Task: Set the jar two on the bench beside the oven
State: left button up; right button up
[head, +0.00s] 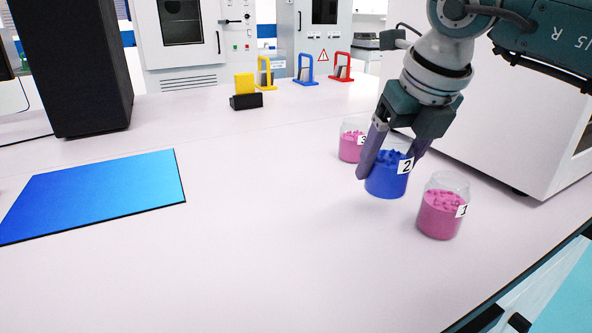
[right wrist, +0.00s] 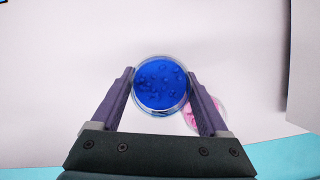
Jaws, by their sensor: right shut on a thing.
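Jar two (head: 386,184) is a clear jar with blue contents and a label reading 2. My right gripper (head: 387,172) is shut on it, one finger on each side. In the right wrist view the jar (right wrist: 161,84) sits upright between the fingers of the right gripper (right wrist: 163,90), seen from above. I cannot tell whether its base touches the bench (head: 250,200). A large white box-shaped appliance (head: 490,110), perhaps the oven, stands on the bench behind the gripper at the right. My left gripper is not in view.
Jar one (head: 440,212), with pink contents, stands close to the right of jar two. Jar three (head: 351,144), also pink, stands behind it to the left. A blue panel (head: 100,190) lies at left near a black box (head: 75,65). The bench middle is clear.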

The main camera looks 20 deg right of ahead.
aim_at(383, 190)
notch_tip(383, 190, down, 5)
jog(key=shift+f+b, duration=0.1)
jog(key=shift+b, duration=0.3)
jog(key=shift+w, duration=0.1)
